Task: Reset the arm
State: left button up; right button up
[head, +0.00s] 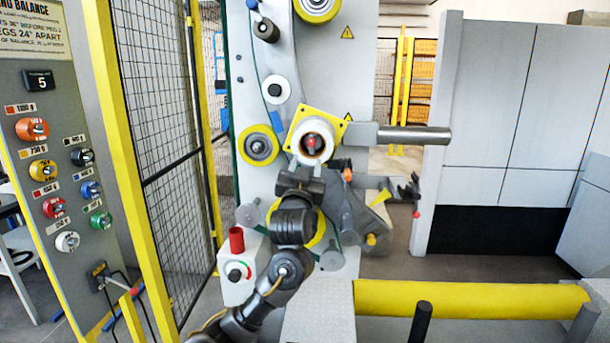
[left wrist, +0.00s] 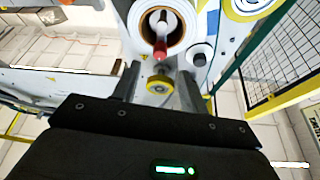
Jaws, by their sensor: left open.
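My left arm reaches up from the bottom of the head view to the wrapping machine (head: 365,80). My left gripper (head: 305,172) is just below a white ring (head: 325,148) on a yellow square plate (head: 338,128). A red-tipped spindle (head: 311,142) sticks out of the ring's middle. The red spindle tip (left wrist: 160,50) and the ring (left wrist: 181,32) lie beyond the fingers; contact cannot be told. My right gripper is not in view.
A grey bar (head: 415,135) juts right from the machine. A yellow-framed mesh fence (head: 170,130) and a panel of coloured knobs (head: 50,170) stand left. A yellow roll (head: 460,299) lies low at the right. Grey cabinets (head: 530,100) stand behind it.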

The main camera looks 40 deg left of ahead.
pick_arm(q)
jog(key=shift+s+d+f, duration=0.15)
jog(key=shift+s+d, duration=0.05)
jog(key=shift+s, duration=0.2)
